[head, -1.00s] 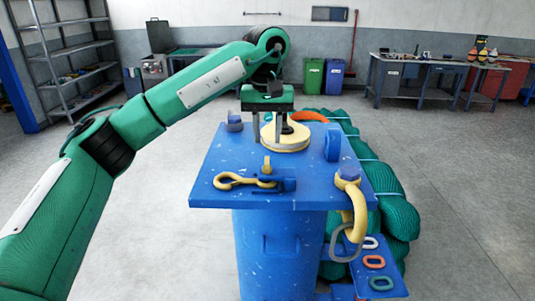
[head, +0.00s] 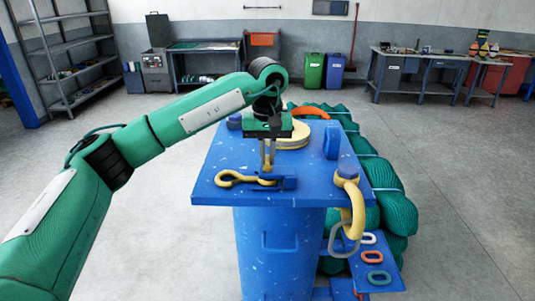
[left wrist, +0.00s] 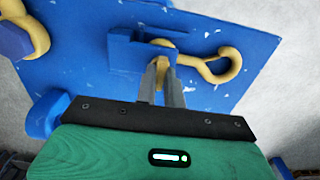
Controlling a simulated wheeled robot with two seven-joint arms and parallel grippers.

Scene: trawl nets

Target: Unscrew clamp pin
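The yellow clamp pin (left wrist: 162,44) stands at a small blue clamp block (head: 289,183) on the blue table top (head: 225,160). A yellow hook with an eye (head: 228,179) runs into the clamp from the left in the head view; it also shows in the left wrist view (left wrist: 222,66). My left gripper (head: 268,168) points down over the clamp, its fingers close together with the yellow pin between them. In the left wrist view the fingers (left wrist: 163,84) are on either side of the pin and partly hide it. My right gripper is not in view.
A blue upright lug (head: 332,142) and a large yellow hook (head: 355,210) with a grey link are at the right. Green netting (head: 395,205) lies behind the post. Coloured links rest on a low blue shelf (head: 385,262).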

